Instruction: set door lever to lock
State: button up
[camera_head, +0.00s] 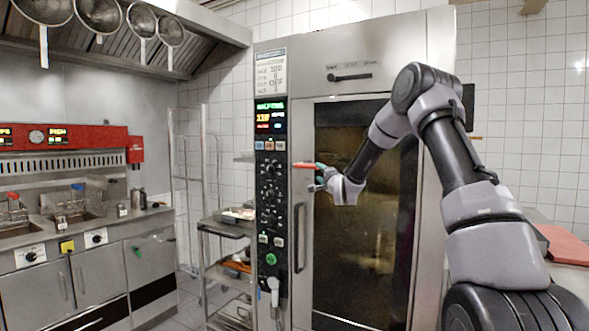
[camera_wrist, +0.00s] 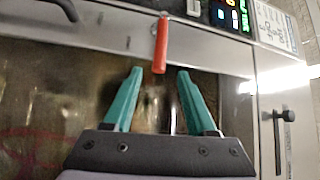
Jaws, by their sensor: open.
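The door lever has a red grip (camera_head: 304,165) and sits at the left edge of the tall oven's door (camera_head: 365,200). In the head view the grip lies about level, pointing right across the door edge. In the wrist view the red grip (camera_wrist: 160,42) hangs down from the top, its free end between my fingertips. My gripper (camera_head: 320,178) has teal fingers, which also show in the wrist view (camera_wrist: 159,73). It is open, with one finger to each side of the grip and a visible gap on both sides. Neither finger appears to touch it.
A vertical door handle (camera_head: 299,238) is below the lever. The control panel (camera_head: 270,190) is just left. A black handle (camera_head: 350,77) is on the upper panel, and it shows right of my fingers in the wrist view (camera_wrist: 280,116). A shelf rack (camera_head: 228,229) stands left of the oven.

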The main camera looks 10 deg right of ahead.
aim_at(311, 168)
jog(key=x, duration=1.1)
jog(key=shift+w+a, duration=0.1)
jog(key=shift+a, duration=0.1)
grip_shut()
dwell(1.0)
